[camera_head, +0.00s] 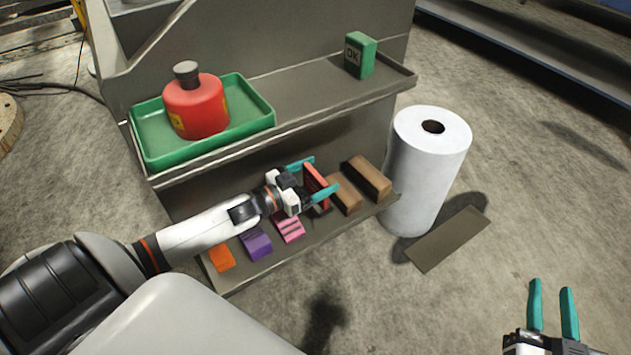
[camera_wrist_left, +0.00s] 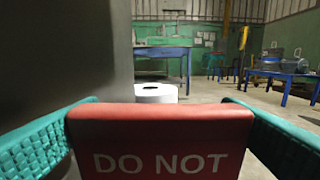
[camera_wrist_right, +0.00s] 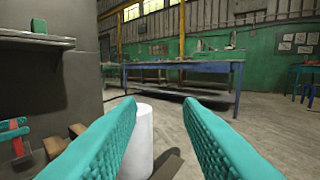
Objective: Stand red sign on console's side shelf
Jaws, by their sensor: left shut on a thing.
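The red sign (camera_head: 315,184) is gripped between the teal fingers of my left gripper (camera_head: 313,179). The left wrist view shows its red face (camera_wrist_left: 160,135) with white "DO NOT" lettering between both fingers. In the head view it is upright just over the lower shelf (camera_head: 290,250); I cannot tell whether it touches. The console's upper side shelf (camera_head: 320,97) carries a green "OK" block (camera_head: 360,56) at its right end and a green tray (camera_head: 258,101) at its left. My right gripper (camera_head: 552,295) is open and empty over the floor at lower right.
The tray holds a red can (camera_head: 196,107). The lower shelf holds an orange block (camera_head: 221,258), a purple block (camera_head: 256,243), a pink block (camera_head: 289,228) and two brown blocks (camera_head: 369,180). A white roll (camera_head: 425,170) stands right of the console. The upper shelf's middle is clear.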

